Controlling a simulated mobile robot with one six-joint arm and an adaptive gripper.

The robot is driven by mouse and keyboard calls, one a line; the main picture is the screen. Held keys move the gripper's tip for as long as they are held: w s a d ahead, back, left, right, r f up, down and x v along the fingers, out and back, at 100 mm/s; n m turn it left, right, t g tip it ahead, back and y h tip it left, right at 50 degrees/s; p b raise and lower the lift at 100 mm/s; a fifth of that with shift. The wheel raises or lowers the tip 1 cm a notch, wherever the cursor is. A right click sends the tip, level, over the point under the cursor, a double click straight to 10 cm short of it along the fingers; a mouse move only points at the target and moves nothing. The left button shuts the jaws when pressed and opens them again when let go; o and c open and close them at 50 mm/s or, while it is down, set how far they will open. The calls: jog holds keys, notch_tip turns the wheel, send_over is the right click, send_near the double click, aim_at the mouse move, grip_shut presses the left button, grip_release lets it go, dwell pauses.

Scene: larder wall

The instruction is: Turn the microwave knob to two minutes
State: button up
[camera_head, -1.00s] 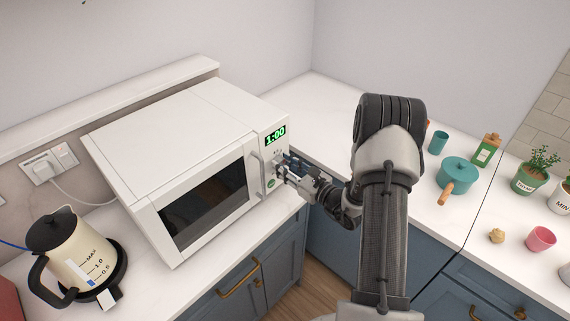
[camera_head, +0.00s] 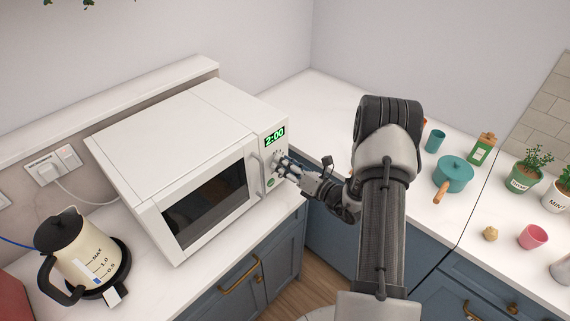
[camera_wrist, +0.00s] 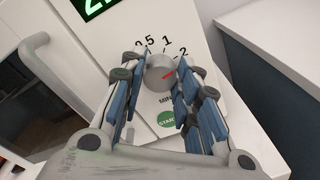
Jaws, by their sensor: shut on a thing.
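The white microwave (camera_head: 180,130) stands on the counter with its door shut, and its green display (camera_head: 274,136) reads 2:00. In the wrist view the round grey knob (camera_wrist: 160,70) sits between my gripper's fingers, with its red pointer line towards the "2" mark. My gripper (camera_head: 283,165) is shut on the knob; its blue-padded fingers (camera_wrist: 155,85) lie on either side of it. The green START button (camera_wrist: 170,118) shows just below the knob. The knob is mostly hidden by the fingers in the head view.
The microwave's door handle (camera_head: 258,172) is just left of my gripper. A cream kettle (camera_head: 80,250) stands at the lower left. A teal pot (camera_head: 455,174), a pink cup (camera_head: 534,237) and potted herbs (camera_head: 525,178) stand on the right counter.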

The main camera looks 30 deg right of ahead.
dwell(0.3)
jog(key=o, duration=1.1)
jog(key=shift+c, duration=0.2)
jog(key=shift+s, duration=0.1)
jog(key=f+v, duration=0.1)
jog(key=v, duration=1)
jog(key=shift+s+d+r, duration=0.15)
jog(key=shift+s+r, duration=0.2)
jog(key=shift+r, duration=0.15)
